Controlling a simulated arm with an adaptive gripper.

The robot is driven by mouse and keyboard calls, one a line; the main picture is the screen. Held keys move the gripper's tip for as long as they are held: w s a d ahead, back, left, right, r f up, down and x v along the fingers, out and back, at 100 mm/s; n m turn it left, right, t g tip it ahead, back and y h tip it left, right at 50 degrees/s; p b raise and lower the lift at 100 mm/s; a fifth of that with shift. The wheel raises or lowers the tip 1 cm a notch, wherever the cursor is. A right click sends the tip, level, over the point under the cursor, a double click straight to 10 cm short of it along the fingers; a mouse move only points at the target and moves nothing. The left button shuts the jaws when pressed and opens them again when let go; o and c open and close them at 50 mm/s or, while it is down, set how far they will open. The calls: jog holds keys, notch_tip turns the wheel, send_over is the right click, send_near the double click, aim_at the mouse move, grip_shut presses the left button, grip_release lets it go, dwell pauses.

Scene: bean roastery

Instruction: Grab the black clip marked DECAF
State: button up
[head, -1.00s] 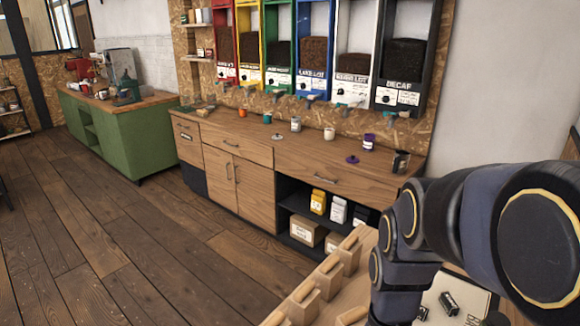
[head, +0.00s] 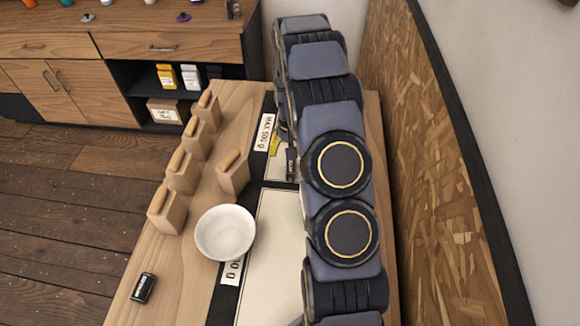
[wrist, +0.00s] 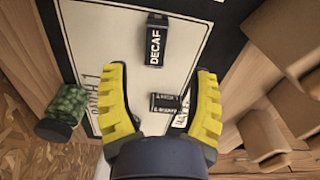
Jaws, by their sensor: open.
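In the wrist view the black clip marked DECAF (wrist: 155,40) lies on a pale, black-bordered board (wrist: 190,40). My gripper (wrist: 162,73) is open, its yellow fingers spread, and holds nothing. The DECAF clip is beyond the fingertips, near the middle of the gap. A second black clip (wrist: 165,102), its lettering not clearly readable, shows between the fingers, nearer the palm. In the head view my arm covers much of the board (head: 275,225), and I cannot make out the DECAF clip there.
A black clip (head: 143,288) lies at the table's left front, near a white bowl (head: 225,232). Several wooden blocks (head: 167,210) line the left edge. A chipboard wall (head: 420,130) bounds the right.

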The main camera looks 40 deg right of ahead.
aim_at(291, 166)
jog(key=f, duration=0.7)
jog(key=shift+s+d+f, duration=0.15)
jog(key=shift+s+d, duration=0.05)
jog(key=shift+s, duration=0.05)
jog(key=c, duration=0.9)
